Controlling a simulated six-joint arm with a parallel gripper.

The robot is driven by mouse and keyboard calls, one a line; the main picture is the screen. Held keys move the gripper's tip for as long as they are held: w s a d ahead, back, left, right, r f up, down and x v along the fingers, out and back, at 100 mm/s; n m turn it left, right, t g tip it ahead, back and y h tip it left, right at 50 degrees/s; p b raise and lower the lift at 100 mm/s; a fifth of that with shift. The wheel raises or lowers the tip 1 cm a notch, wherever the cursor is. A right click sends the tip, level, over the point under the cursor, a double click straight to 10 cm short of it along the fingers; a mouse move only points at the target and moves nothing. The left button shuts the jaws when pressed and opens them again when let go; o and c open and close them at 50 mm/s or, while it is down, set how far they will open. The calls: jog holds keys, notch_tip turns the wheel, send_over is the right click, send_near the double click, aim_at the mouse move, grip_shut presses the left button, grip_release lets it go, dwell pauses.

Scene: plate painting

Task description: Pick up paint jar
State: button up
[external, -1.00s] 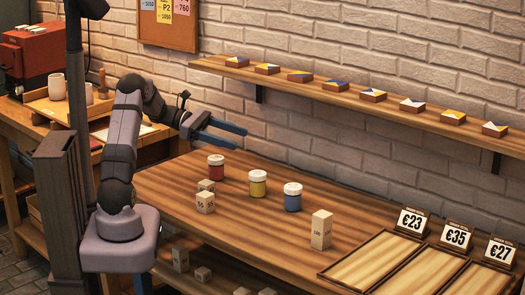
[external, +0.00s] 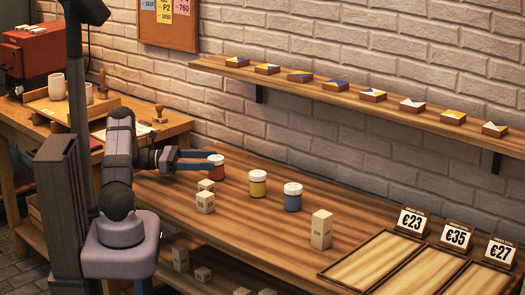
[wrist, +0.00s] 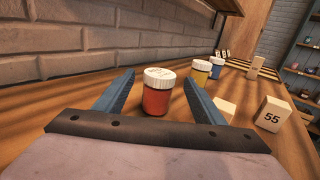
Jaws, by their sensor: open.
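Three paint jars with white lids stand upright on the wooden table: a red jar (external: 217,172), a yellow jar (external: 258,184) and a blue jar (external: 293,197). My gripper (external: 212,161) is open and low over the table at the red jar. In the wrist view the red jar (wrist: 158,93) stands between the two blue fingers of my gripper (wrist: 158,90), with visible gaps on both sides. The yellow jar (wrist: 202,72) and the blue jar (wrist: 219,67) stand beyond the right finger. In the external view the fingers hide part of the red jar.
Small numbered blocks (external: 205,201) stand in front of the red jar; the block marked 55 (wrist: 272,114) is right of my gripper. A taller block (external: 321,230) stands further right. Price-tagged trays (external: 370,262) lie at the right end. A brick wall (external: 330,150) rises behind.

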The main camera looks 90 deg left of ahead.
jog(key=shift+w+d+f+p, duration=0.15)
jog(key=shift+w+p, duration=0.3)
jog(key=shift+w, duration=1.4)
jog(key=shift+w+d+r+p, duration=0.1)
jog(key=shift+w+p, duration=0.35)
jog(key=shift+w, duration=1.4)
jog(key=c, duration=1.2)
notch_tip(320, 180, up, 10)
jog(key=shift+b, duration=0.35)
